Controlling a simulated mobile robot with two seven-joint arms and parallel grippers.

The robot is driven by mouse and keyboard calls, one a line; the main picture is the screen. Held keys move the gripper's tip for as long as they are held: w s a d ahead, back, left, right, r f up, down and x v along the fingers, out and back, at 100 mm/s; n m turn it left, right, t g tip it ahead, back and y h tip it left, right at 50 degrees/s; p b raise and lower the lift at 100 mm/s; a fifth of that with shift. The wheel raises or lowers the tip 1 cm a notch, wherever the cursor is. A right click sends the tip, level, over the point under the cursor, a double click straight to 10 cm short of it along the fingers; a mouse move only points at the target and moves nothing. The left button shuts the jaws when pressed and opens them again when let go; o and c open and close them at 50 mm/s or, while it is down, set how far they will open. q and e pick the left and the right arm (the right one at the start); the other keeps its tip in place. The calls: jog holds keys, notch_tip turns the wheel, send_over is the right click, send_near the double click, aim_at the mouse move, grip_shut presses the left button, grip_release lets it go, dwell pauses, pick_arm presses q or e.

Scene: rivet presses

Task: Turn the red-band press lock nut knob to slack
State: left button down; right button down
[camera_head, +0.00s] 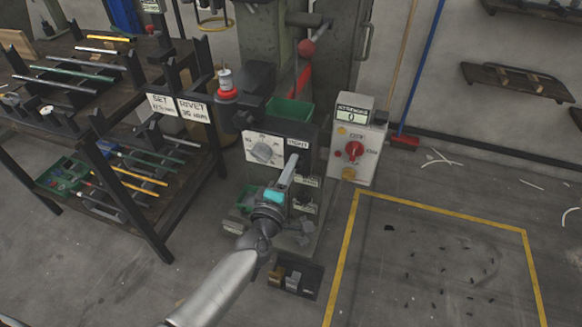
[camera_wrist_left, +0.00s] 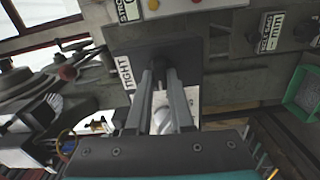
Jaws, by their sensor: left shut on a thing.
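The press stands in the middle of the head view, with a red band (camera_head: 226,93) on a cylinder at its upper left. Its dark front panel has a TIGHT label (camera_head: 298,144), which also shows in the wrist view (camera_wrist_left: 127,72). My left gripper (camera_head: 292,162) reaches to the panel just below this label. In the wrist view its fingers (camera_wrist_left: 160,80) are shut on a dark knob, the lock nut knob, mostly hidden between them. A grey dial (camera_head: 263,150) on a white plate sits left of the fingers. My right gripper is not in view.
A grey control box (camera_head: 364,118) with a red switch (camera_head: 354,150) stands right of the press. A green bin (camera_head: 289,110) sits behind the panel. A tool rack (camera_head: 130,150) is at the left. Floor inside yellow lines (camera_head: 440,205) is mostly clear.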

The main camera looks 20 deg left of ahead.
pick_arm(q)
jog(key=c, duration=0.9)
grip_release()
jog(key=shift+o, duration=0.5)
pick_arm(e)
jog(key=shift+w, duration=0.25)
pick_arm(q)
jog(key=s+p, duration=0.2)
jog(key=s, duration=1.3)
jog(key=shift+s+a, duration=0.15)
jog(key=shift+a, duration=0.1)
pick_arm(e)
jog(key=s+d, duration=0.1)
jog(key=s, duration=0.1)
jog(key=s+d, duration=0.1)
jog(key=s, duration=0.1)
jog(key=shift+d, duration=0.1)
